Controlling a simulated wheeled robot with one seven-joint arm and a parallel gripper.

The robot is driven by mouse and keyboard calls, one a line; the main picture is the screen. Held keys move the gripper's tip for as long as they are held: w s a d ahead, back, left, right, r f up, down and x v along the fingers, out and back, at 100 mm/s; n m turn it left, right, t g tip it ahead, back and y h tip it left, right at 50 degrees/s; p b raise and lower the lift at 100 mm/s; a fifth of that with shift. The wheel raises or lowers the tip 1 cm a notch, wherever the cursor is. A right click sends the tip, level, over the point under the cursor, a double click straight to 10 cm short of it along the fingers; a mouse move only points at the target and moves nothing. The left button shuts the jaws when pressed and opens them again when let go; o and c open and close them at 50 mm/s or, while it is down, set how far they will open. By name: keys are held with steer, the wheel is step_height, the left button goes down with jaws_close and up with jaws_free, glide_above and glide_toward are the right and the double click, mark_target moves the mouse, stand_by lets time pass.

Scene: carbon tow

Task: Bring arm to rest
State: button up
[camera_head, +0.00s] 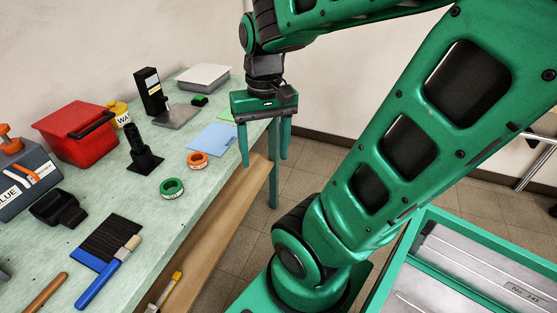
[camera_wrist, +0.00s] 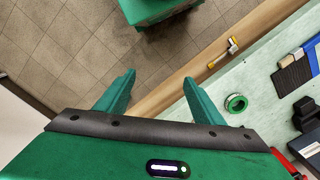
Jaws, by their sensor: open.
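My gripper (camera_head: 264,146) is green, points down and is open. In the head view it hangs just off the right edge of the workbench, with nothing between its fingers. In the wrist view my gripper (camera_wrist: 157,98) shows its two fingers spread, with only floor and the wooden bench edge beyond them. My green arm (camera_head: 400,130) reaches across the upper right of the head view and is bent, not folded in.
The pale green workbench (camera_head: 190,215) holds green tape (camera_head: 171,188), orange tape (camera_head: 198,160), a red box (camera_head: 78,133), a blue-handled brush (camera_head: 108,272) and a black stand (camera_head: 150,92). A green tray (camera_head: 470,262) is at lower right. Tiled floor (camera_head: 305,170) beside the bench is clear.

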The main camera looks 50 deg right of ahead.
steer(key=s, duration=0.1)
steer(key=s+f, duration=0.1)
steer(key=s, duration=0.1)
steer(key=s+d, duration=0.1)
steer(key=shift+s+f, duration=0.25)
steer(key=shift+s, duration=0.05)
steer(key=shift+w+f, duration=0.25)
steer(key=shift+w, duration=0.4)
